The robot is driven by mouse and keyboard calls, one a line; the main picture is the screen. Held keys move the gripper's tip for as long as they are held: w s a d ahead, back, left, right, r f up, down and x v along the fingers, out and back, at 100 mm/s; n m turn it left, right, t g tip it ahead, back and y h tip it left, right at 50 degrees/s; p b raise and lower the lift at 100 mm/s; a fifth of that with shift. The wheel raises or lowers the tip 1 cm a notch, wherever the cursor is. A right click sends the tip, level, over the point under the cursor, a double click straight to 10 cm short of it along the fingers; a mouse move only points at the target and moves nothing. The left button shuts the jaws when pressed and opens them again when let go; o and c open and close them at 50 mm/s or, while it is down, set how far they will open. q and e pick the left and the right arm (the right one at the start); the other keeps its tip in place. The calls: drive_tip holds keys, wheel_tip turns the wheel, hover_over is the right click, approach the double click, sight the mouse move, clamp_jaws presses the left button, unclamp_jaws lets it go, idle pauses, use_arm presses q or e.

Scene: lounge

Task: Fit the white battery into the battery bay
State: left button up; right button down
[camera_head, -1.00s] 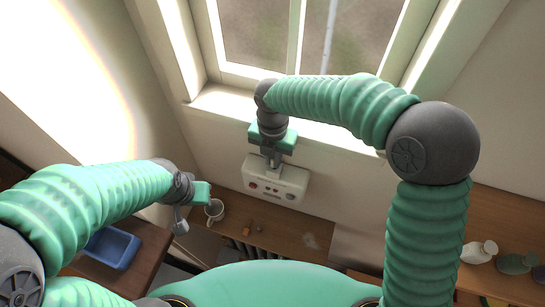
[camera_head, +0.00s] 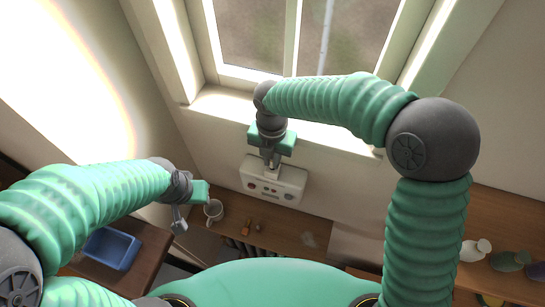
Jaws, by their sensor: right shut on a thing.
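A white box with small round knobs (camera_head: 272,184) is against the wall below the window. I take it to hold the battery bay, but the bay opening cannot be made out. My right gripper (camera_head: 271,159) points down at the top edge of this box. It is shut on a small pale thing, likely the white battery, mostly hidden by the fingers and hand. Whether that thing is inside the bay or just above it cannot be told. My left gripper (camera_head: 180,219) hangs over the left side, well apart from the box, and its jaw opening is unclear.
A blue tray (camera_head: 112,248) lies on a dark table at left. A white bottle-like object (camera_head: 476,250) stands on the right shelf. The window sill is behind my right arm.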

drive_tip(key=shift+p, duration=0.35)
drive_tip(key=shift+d+f, duration=0.1)
drive_tip(key=shift+f+b, duration=0.4)
drive_tip(key=shift+f, duration=0.2)
drive_tip(key=shift+s, duration=0.1)
drive_tip(key=shift+p, duration=0.35)
idle(0.6)
